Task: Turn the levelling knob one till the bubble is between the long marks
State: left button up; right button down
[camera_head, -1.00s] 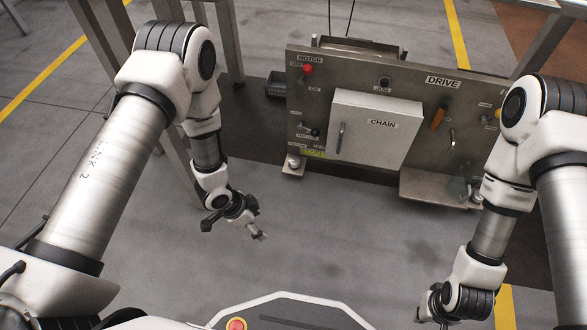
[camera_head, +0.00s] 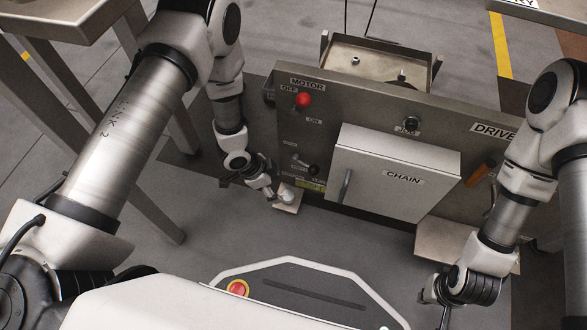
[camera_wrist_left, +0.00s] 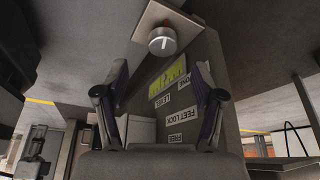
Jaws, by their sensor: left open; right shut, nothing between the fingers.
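The levelling knob (camera_head: 287,196) is a small round light knob on a plate at the lower left of the drive panel. In the left wrist view the knob (camera_wrist_left: 162,41), with a pale line on its face, is beyond my fingertips. The yellow-green level vial (camera_head: 310,185) is on the panel beside it; it also shows in the left wrist view (camera_wrist_left: 168,79), with dark marks, but I cannot make out the bubble. My left gripper (camera_head: 270,194) is open, close to the left of the knob; its fingers (camera_wrist_left: 160,80) hold nothing. My right gripper (camera_head: 441,312) is shut and empty at the lower right.
The panel carries a red motor knob (camera_head: 303,100), a small black-tipped lever (camera_head: 312,170), a white CHAIN box (camera_head: 390,180) and an orange handle (camera_head: 478,175). FEET LOCK and FREE labels show in the wrist view. A table leg stands left. The floor before the panel is clear.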

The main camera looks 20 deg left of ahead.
aim_at(287, 195)
pick_arm(q)
jog(key=b+x, duration=0.5)
jog(key=x, duration=0.2)
jog(key=shift+w+d+f, duration=0.15)
jog(key=shift+w+f, duration=0.1)
jog(key=shift+f, duration=0.1)
jog(key=shift+r, duration=0.1)
